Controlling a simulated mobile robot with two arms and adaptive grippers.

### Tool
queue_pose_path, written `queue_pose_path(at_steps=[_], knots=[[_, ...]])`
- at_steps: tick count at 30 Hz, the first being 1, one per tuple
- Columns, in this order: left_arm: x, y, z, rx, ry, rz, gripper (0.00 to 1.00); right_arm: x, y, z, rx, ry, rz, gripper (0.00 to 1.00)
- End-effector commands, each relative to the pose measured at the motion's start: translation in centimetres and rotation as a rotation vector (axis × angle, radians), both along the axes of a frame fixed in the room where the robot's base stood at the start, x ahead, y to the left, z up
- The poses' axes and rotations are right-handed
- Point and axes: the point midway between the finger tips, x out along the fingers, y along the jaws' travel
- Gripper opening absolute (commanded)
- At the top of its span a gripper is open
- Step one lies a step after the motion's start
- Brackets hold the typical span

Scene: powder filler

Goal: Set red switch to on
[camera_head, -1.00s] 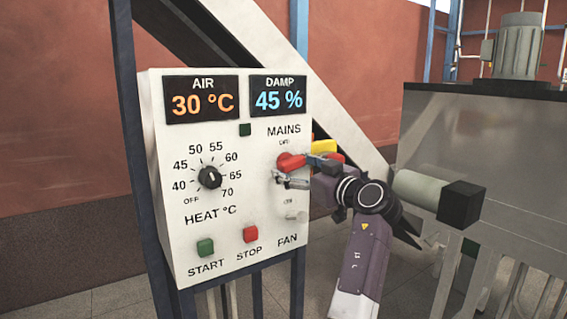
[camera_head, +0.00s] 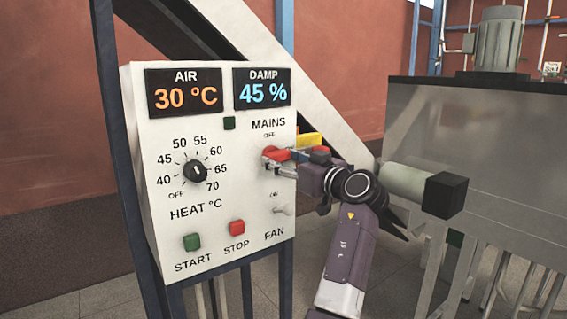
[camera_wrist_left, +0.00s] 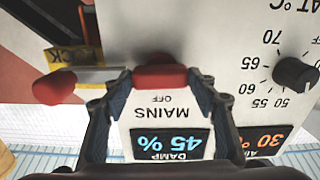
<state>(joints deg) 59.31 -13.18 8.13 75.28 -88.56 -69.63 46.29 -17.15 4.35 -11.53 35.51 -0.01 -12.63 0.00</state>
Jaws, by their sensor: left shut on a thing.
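The red switch (camera_head: 276,154) is on the white control panel, under the MAINS label and close to the OFF mark. In the left wrist view its red handle (camera_wrist_left: 160,78) lies between my fingertips. My left gripper (camera_head: 279,161) is shut on this handle, with one finger on each side. The wrist view shows the gripper (camera_wrist_left: 158,82) upside down relative to the panel lettering. The lower ON mark is not readable in the wrist view. My right gripper is not in view.
A yellow tag (camera_head: 310,140) and a red knob (camera_wrist_left: 52,88) on a rod sit beside the switch. The FAN toggle (camera_head: 283,210), STOP button (camera_head: 237,228), START button (camera_head: 191,242) and heat dial (camera_head: 196,171) share the panel. A grey tank (camera_head: 485,150) stands right.

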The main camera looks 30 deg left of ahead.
Motion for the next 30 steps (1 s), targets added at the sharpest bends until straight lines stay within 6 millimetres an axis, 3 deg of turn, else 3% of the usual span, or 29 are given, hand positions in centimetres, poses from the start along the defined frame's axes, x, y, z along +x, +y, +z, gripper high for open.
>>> queue_pose_path(at_steps=[12,13,17,26,30], knots=[[0.0,0.1,0.1,0.029,0.063,0.001,0.29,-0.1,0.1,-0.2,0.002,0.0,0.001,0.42],[0.0,0.1,0.1,0.029,0.063,0.001,0.56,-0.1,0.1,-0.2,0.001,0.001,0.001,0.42],[0.0,0.1,0.1,0.029,0.062,0.001,0.7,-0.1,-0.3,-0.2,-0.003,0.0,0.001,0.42],[0.0,-0.1,0.0,0.027,0.061,0.0,0.71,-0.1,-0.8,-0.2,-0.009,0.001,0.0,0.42],[-0.4,-1.4,0.0,0.028,0.061,-0.003,0.71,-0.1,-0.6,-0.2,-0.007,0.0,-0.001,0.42]])
